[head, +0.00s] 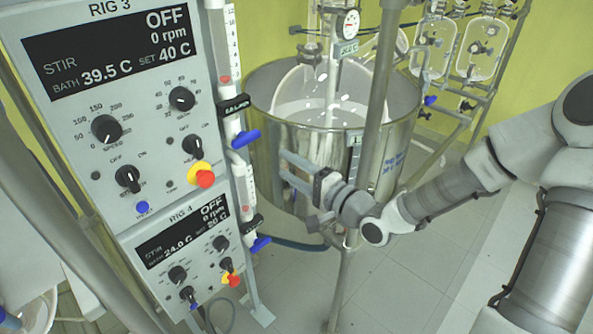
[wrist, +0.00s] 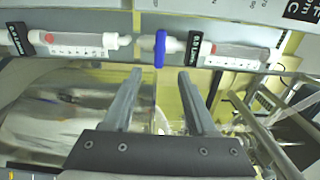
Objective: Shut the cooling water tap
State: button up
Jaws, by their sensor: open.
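The upper cooling water tap (head: 245,138) has a blue lever handle on the white vertical pipe beside the RIG 3 panel. A second blue tap (head: 260,244) sits lower on the same line, by the RIG 4 panel. My gripper (head: 283,165) is open and empty, to the right of the upper tap and apart from it. In the wrist view the two fingers of my gripper (wrist: 160,75) point toward a blue tap handle (wrist: 160,48), which looks like the upper one. It lies across the pipe, centred beyond the gap between the fingertips.
The RIG 3 panel (head: 120,110) and RIG 4 panel (head: 185,250) stand left of the taps. A steel bath (head: 290,170) holding a glass reactor is behind my gripper. A metal post (head: 372,120) rises in front of the bath. Open floor (head: 400,290) lies at the lower right.

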jog(key=shift+v, duration=0.95)
jog(key=shift+f, duration=0.1)
